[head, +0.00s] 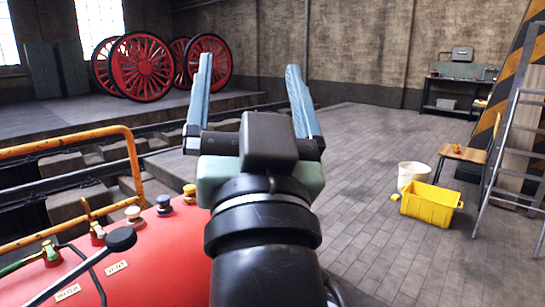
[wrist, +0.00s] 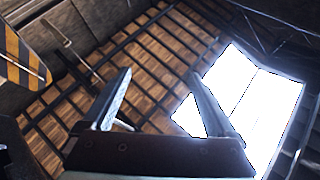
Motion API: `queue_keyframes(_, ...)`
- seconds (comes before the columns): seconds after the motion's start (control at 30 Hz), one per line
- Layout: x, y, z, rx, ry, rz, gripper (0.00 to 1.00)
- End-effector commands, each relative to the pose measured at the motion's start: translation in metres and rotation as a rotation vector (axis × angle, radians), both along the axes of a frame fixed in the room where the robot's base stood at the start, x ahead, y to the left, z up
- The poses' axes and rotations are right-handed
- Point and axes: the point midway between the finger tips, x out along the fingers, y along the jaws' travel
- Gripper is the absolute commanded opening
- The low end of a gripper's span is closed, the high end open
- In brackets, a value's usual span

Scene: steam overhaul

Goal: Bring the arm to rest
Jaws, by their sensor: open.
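My gripper (head: 251,95) is in the middle of the head view, raised in front of my body with its two blue-grey fingers pointing up and apart. Nothing is between the fingers. In the wrist view my gripper (wrist: 158,95) also stands open and empty against the wooden roof (wrist: 150,60) and a bright skylight (wrist: 255,105). My arm hides part of the floor and of the red tank behind it.
A red tank (head: 160,255) with an orange rail (head: 70,145) and valves is at lower left. Red wheels (head: 145,68) stand behind. At right are a yellow bin (head: 430,205), white bucket (head: 411,175), chair (head: 463,153) and ladder (head: 510,150). The central floor is clear.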

Motion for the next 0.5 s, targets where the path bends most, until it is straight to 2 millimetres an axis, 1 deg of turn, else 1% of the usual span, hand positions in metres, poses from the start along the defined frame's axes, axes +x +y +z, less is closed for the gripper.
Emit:
queue_keyframes(0.03, -0.028, -0.007, 0.021, -0.039, -0.092, -0.068, 0.92)
queue_keyframes(0.07, -0.044, -0.011, 0.032, -0.064, -0.143, -0.113, 0.92)
queue_keyframes(0.1, -0.066, -0.016, 0.045, -0.094, -0.210, -0.174, 0.92)
queue_keyframes(0.13, -0.084, -0.020, 0.054, -0.115, -0.260, -0.220, 0.92)
queue_keyframes(0.17, -0.084, -0.020, 0.072, -0.120, -0.263, -0.229, 0.92)
queue_keyframes(0.2, -0.080, -0.020, 0.088, -0.118, -0.251, -0.222, 0.92)
queue_keyframes(0.37, -0.079, -0.019, 0.136, -0.115, -0.248, -0.217, 0.92)
queue_keyframes(0.5, -0.078, -0.019, 0.180, -0.115, -0.246, -0.215, 0.92)
